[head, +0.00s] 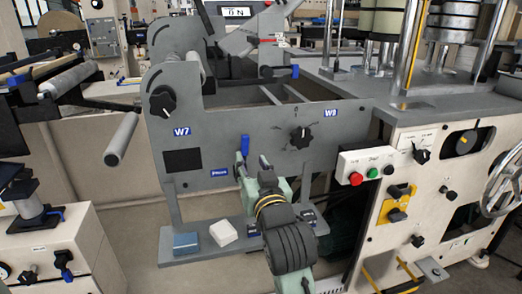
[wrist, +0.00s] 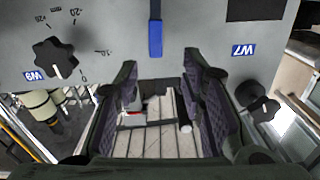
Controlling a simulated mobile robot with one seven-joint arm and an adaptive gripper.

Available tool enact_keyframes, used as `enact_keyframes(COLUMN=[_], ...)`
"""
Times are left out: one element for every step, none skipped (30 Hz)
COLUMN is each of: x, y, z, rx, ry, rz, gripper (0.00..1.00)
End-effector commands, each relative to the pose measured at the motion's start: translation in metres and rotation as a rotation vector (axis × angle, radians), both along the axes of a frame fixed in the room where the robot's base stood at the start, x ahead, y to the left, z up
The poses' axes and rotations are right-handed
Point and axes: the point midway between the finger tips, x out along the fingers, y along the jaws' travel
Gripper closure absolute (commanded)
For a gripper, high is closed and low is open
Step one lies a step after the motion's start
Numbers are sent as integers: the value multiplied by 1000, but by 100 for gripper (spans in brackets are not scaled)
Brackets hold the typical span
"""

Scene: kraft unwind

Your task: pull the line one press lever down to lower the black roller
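A blue lever (head: 245,144) stands upright on the grey panel between the W7 and W8 labels. The wrist view, turned upside down, shows the same blue lever (wrist: 155,36) at the top centre. My gripper (head: 253,162) is close in front of the panel, just below and beside the lever's tip in the head view. In the wrist view my gripper (wrist: 160,70) has its two fingers wide apart with nothing between them. The lever's end lies just beyond the fingertips, near the middle of the gap; I see no contact. I cannot make out the black roller for certain.
A black knob (head: 301,135) sits right of the lever and another black knob (head: 163,101) left of it. A button box (head: 366,166) is at the right. A blue block (head: 186,242) and a white block (head: 223,232) lie on the grey ledge (head: 200,257) below.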

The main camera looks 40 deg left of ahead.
Motion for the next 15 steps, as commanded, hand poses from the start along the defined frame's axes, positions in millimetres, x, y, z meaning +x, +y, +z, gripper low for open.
enact_keyframes(x=[2, 3, 4, 6, 7, 10, 13, 16, 20, 24, 28, 33, 37, 41, 46], y=[-1, -1, -1, 1, 3, 6, 9, 13, 19, 23, 28, 34, 39, 43, 49], z=[-4, -5, -6, -6, -6, -6, -6, -6, -6, -6, -5, -5, -5, -5, -5], rx=[-7, -10, -13, -13, -13, -14, -15, -15, -14, -15, -15, -15, -15, -15, -15], ry=[10, 14, 17, 18, 19, 19, 19, 19, 19, 19, 18, 18, 18, 18, 18], rz=[-4, -5, -6, -6, -6, -6, -6, -6, -6, -6, -5, -5, -5, -5, -6], gripper=[63, 63, 63, 63, 63, 63, 63, 63, 63, 63, 63, 63, 63, 63, 63])
